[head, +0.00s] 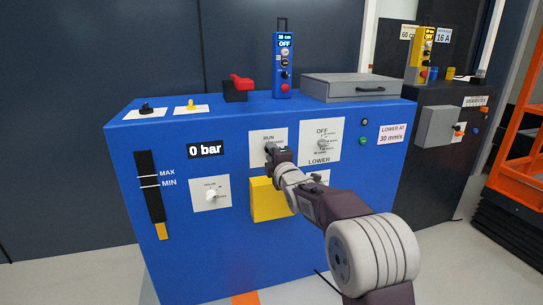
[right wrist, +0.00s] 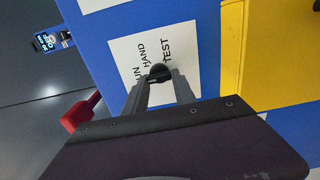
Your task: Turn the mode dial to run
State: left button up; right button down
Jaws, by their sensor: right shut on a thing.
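The mode dial (right wrist: 158,71) is a small dark knob on a white plate (right wrist: 122,55) lettered RUN, HAND and TEST. In the head view this plate (head: 256,152) is on the front of the blue cabinet (head: 230,240), and the gripper mostly hides the dial. My right gripper (right wrist: 161,82) has its two fingers on either side of the dial and is shut on it. In the head view the right gripper (head: 274,151) reaches the plate from the lower right. I cannot tell which word the dial points to. My left gripper is not in view.
A yellow box (head: 263,205) sticks out just below the plate. Another dial plate (head: 322,140) marked OFF is to its right, and a smaller knob plate (head: 209,194) is at lower left. A red handle (head: 242,83) and a blue pendant (head: 283,62) are on top.

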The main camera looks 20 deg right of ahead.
dwell(0.3)
jog(key=c, duration=1)
grip_release()
jog(key=s+p, duration=0.3)
jog(key=s, duration=0.6)
jog(key=shift+d, duration=0.15)
